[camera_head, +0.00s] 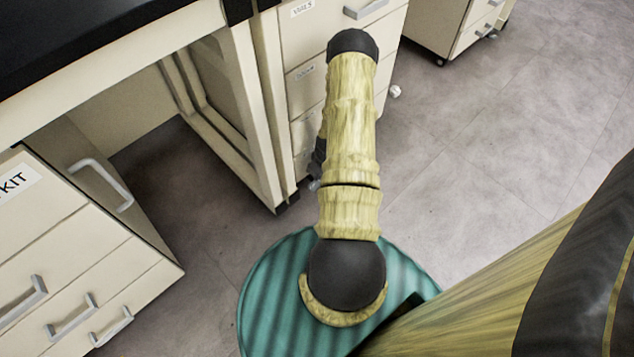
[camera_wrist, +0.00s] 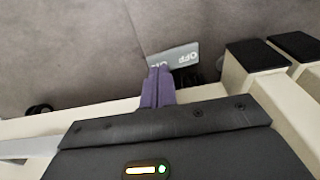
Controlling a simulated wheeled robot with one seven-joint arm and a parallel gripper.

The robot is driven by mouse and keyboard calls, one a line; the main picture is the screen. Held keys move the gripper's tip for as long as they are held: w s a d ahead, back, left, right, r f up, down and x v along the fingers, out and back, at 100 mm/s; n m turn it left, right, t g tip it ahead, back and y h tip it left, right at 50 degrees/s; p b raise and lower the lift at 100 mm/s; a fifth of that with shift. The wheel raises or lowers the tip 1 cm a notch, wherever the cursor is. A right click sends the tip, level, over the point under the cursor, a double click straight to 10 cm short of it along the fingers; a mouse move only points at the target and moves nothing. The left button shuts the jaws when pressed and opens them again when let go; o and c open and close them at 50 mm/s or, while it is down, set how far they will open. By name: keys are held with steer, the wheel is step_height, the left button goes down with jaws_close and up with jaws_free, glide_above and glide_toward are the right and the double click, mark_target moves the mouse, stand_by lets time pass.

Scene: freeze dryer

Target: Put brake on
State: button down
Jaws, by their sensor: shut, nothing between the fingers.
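The brake is a grey pedal (camera_wrist: 172,57) marked OFF and ON in the wrist view, low over the floor. The dark caster (camera_wrist: 190,77) beside it is partly hidden. My gripper (camera_wrist: 158,72) has purple fingers that are together and empty. Their tips overlap the pedal's near edge, at the ON lettering. I cannot tell whether they touch it.
A cream drawer cabinet (camera_head: 305,78) stands behind my arm, next to a table frame (camera_head: 250,110). Another drawer unit (camera_head: 75,255) is at the left under the black worktop (camera_head: 80,35). Pale frame legs with black feet (camera_wrist: 257,56) are right of my fingers. Grey floor (camera_head: 500,130) is clear at the right.

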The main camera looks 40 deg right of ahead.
steer(key=shift+f, duration=0.45)
stand_by(0.3)
steer(key=shift+r+p, duration=3.05)
steer(key=shift+r, duration=0.55)
steer(key=shift+f, duration=0.1)
